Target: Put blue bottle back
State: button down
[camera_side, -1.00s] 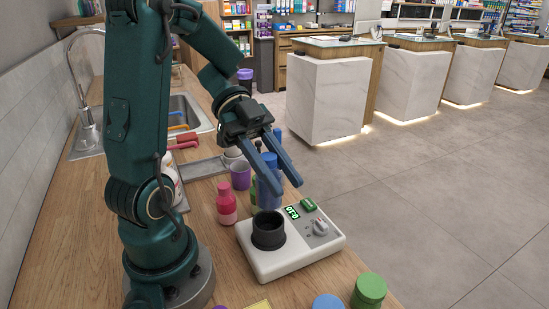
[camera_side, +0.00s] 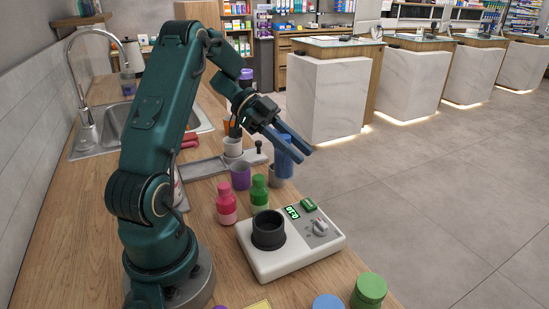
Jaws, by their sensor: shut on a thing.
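The blue bottle (camera_side: 284,168) is upright at the right edge of the wooden counter, behind the green bottle. My gripper (camera_side: 302,152) reaches down over it from the upper left, with its fingers shut on the upper part of the bottle. The fingers partly cover the bottle's top. Whether the bottle's base touches the counter cannot be told. A small grey cup (camera_side: 274,178) is close beside the bottle's lower part.
A pink bottle (camera_side: 227,203), a green bottle (camera_side: 259,193) and a purple cup (camera_side: 240,176) stand close by. A white mixer (camera_side: 280,262) with a black cup holder (camera_side: 268,231) is in front. A grey tray (camera_side: 205,166) lies behind. A sink (camera_side: 110,122) is at the back left.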

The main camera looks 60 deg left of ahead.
notch_tip(320, 180, down, 8)
jog(key=shift+s+r, duration=0.1)
jog(key=shift+r, duration=0.1)
dwell(0.3)
jog(key=c, duration=0.6)
grip_release()
jog(key=shift+f, duration=0.15)
jog(key=shift+a+r, duration=0.15)
jog(key=shift+r, duration=0.1)
jog(key=v, duration=1.1)
jog(key=shift+s+a, duration=0.25)
jog(key=shift+r, duration=0.15)
